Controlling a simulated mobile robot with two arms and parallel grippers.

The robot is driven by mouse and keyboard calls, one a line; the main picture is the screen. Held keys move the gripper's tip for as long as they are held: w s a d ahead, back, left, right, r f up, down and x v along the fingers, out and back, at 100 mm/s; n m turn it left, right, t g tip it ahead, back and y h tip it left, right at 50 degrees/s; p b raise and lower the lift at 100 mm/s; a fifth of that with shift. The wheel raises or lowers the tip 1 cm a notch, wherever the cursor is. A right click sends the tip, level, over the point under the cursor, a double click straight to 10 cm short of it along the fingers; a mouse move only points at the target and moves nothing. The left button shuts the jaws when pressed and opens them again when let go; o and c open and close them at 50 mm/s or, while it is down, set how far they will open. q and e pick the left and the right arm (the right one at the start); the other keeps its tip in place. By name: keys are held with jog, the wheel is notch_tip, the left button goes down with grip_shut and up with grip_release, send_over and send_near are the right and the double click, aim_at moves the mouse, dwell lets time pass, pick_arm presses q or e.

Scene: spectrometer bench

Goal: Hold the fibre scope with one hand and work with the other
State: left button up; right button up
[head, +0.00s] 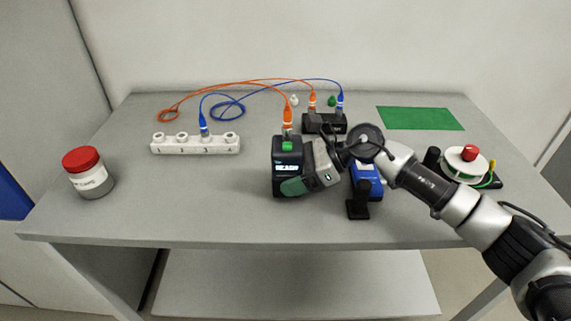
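The fibre scope (288,160) is a dark boxy device at the centre of the head view, with a lit screen and a green button on top. An orange connector (287,117) stands at its top, with an orange fibre running from it. My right gripper (293,187) comes from the right and is shut on the scope; one finger lies across its lower front, and the other is hidden. I cannot tell whether the scope touches the table. My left gripper is not in view.
A white numbered rack (194,147) holds a blue connector. A black block (324,123) holds orange and blue connectors. A red-lidded jar (88,173), green mat (420,118), blue item (367,178) and white reel (465,163) are also there.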

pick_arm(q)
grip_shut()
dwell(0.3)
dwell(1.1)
